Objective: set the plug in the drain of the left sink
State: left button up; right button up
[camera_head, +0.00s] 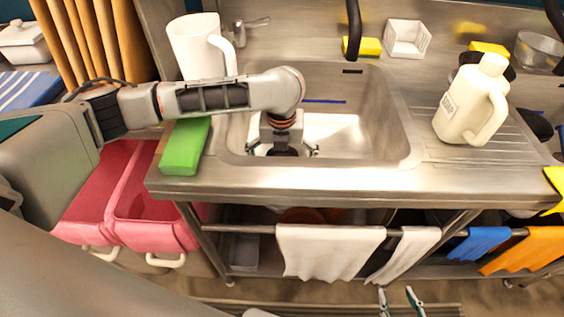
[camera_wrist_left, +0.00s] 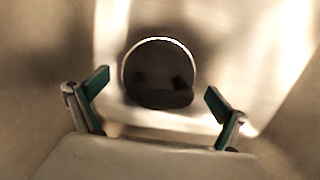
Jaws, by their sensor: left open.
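My left arm reaches into the left sink (camera_head: 385,125), a steel basin. My left gripper (camera_head: 283,152) is low in the basin, fingers spread wide. In the left wrist view its green-padded fingers (camera_wrist_left: 158,82) are open with nothing between them. Beyond them is the dark round drain (camera_wrist_left: 158,60) with a bright rim. A darker, flattened piece, likely the plug (camera_wrist_left: 158,98), lies across the drain's near edge; I cannot tell whether it is seated or tilted. In the head view the arm hides the drain. My right gripper (camera_head: 396,291) is open and empty below the counter front.
A green sponge (camera_head: 185,147) lies on the counter left of the sink. A white pitcher (camera_head: 195,48) stands behind my left arm. A cream jug (camera_head: 465,105) stands right of the sink. A black faucet (camera_head: 353,28) hangs over the back. Towels (camera_head: 325,250) hang below.

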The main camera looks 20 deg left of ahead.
pick_arm(q)
notch_tip(320, 180, up, 10)
jog(key=s, duration=0.1)
jog(key=shift+d+f, duration=0.15)
jog(key=shift+f, duration=0.05)
dwell(0.4)
